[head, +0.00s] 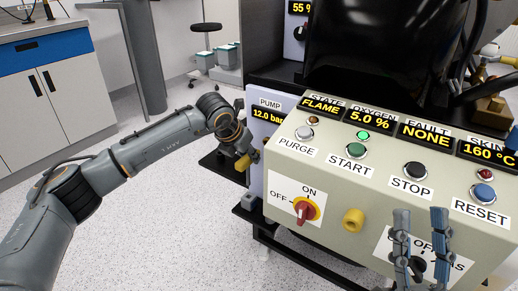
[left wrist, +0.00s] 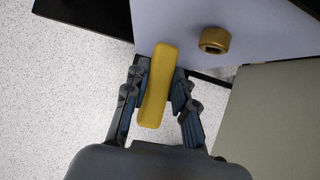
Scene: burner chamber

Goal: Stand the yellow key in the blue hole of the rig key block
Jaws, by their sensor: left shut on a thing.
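The yellow key (left wrist: 155,85) is a long flat bar between the fingers of my left gripper (left wrist: 157,108) in the left wrist view. The gripper is shut on it. In the head view the left gripper (head: 241,135) is beside the pale pump panel, and a yellow end of the key (head: 243,162) shows below it. My right gripper (head: 420,222) stands in front of the control box at lower right, fingers apart, with nothing seen held between them. I cannot make out the rig key block or its blue hole in either view.
A yellow round socket with a dark opening (left wrist: 213,40) sits on the pale panel, right of the key. The control box (head: 340,245) carries a red-yellow switch (head: 305,211) and a yellow round fitting (head: 353,220). Speckled floor (head: 170,230) is clear below the left arm.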

